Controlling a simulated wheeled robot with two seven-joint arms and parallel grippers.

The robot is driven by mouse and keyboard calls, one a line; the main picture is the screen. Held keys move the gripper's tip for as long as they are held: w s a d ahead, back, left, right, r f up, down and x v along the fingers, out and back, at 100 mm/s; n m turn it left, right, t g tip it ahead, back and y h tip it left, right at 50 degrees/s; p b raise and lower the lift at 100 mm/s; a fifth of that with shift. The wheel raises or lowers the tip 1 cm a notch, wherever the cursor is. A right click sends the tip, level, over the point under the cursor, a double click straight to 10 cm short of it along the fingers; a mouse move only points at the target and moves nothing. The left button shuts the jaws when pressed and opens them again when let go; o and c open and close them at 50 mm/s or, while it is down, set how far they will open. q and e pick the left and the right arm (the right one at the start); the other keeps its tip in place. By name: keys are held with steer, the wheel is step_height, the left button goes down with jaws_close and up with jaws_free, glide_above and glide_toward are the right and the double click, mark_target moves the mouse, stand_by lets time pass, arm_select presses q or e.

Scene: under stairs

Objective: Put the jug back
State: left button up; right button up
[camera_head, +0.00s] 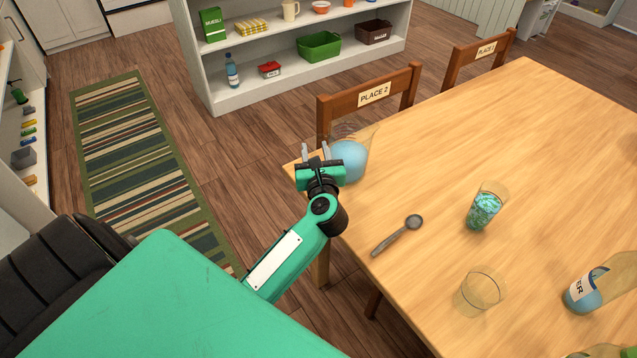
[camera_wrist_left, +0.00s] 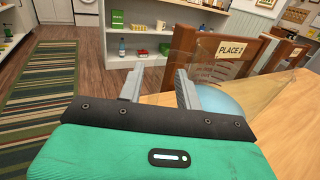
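The jug (camera_head: 352,162) is clear with blue liquid inside. It is at the table's far left corner, by the chair marked PLACE 2; its base is partly hidden by my left gripper. My left gripper (camera_head: 316,151) is at the jug's left side, fingers apart. My right gripper is in neither view.
The wooden table (camera_head: 540,140) holds a spoon (camera_head: 398,235), a glass with blue-green contents (camera_head: 484,208), an empty glass (camera_head: 479,292) and a bottle (camera_head: 595,285). Chairs stand along its far edge. A white shelf (camera_head: 270,95) with goods stands behind; a striped rug (camera_head: 140,140) lies left.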

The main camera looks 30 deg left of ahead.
arm_select(q)
steer(key=f+b+v, duration=0.1)
steer(key=v, duration=1)
steer(key=shift+s, duration=0.35)
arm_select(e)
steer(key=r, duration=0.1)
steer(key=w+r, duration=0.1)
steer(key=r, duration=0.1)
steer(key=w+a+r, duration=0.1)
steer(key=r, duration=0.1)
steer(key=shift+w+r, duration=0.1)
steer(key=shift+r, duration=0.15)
